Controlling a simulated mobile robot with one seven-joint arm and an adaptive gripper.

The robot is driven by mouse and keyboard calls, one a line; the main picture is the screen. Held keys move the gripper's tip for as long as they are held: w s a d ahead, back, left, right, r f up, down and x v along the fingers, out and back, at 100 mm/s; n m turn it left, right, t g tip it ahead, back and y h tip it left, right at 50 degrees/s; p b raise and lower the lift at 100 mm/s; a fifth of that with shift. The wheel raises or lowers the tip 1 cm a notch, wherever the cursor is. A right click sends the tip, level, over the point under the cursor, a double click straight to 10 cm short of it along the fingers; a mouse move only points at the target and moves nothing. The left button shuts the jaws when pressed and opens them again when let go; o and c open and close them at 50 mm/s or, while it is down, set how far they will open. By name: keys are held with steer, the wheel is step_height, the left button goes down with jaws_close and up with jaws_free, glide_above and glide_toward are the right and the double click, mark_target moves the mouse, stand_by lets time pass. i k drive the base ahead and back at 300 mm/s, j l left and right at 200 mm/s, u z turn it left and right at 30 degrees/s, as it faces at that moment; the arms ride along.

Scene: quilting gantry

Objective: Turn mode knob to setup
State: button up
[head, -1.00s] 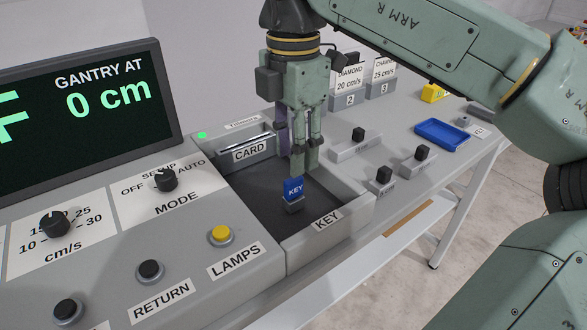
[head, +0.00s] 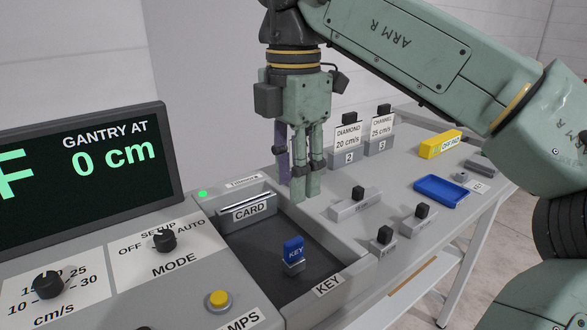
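The mode knob (head: 165,240) is a black round knob on a white label plate (head: 150,262) marked OFF, SETUP, AUTO and MODE. SETUP is at the top, OFF at the left and AUTO at the right. I cannot tell for sure where its pointer sits. My gripper (head: 303,195) hangs fingers down behind the key tray, to the right of the knob and well apart from it. Its fingers look close together, but the gap between the tips is not clear. I see nothing held in it.
The blue key (head: 293,250) stands upright in its slot in the tray (head: 330,262). The card slot (head: 250,207) lies between knob and gripper. The speed knob (head: 48,285) and yellow lamps button (head: 218,301) are near. A screen (head: 85,165) reading 0 cm rises behind the knob.

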mark_target(165, 241)
steer(key=k, duration=1)
